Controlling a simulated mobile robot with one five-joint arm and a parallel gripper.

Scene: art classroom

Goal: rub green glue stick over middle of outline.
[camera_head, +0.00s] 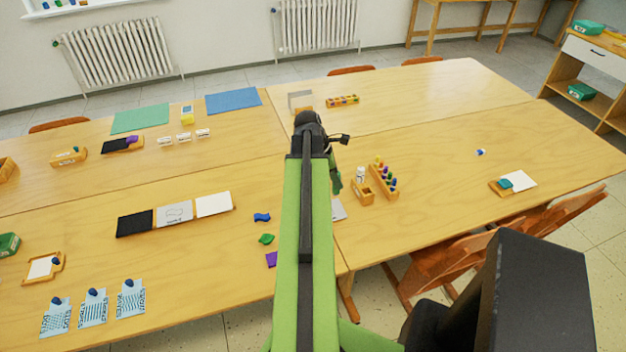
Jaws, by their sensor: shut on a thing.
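My gripper (333,163) hangs over the table just right of the middle, at the end of my green arm, and is shut. A small green upright piece, which looks like the green glue stick (336,183), shows at its tip. A pale grey sheet (338,210) lies just below the tip in the picture, partly hidden by my arm. I cannot tell whether the stick touches anything. A white card with a drawn outline (174,214) lies left of my arm, between a black panel (134,222) and a blank white one (214,204).
A wooden rack of coloured pegs (384,180) and a small wooden holder with a white bottle (361,190) stand close right of my gripper. Blue (262,217), green (266,239) and purple (271,259) pieces lie left of my arm. The right table is mostly clear.

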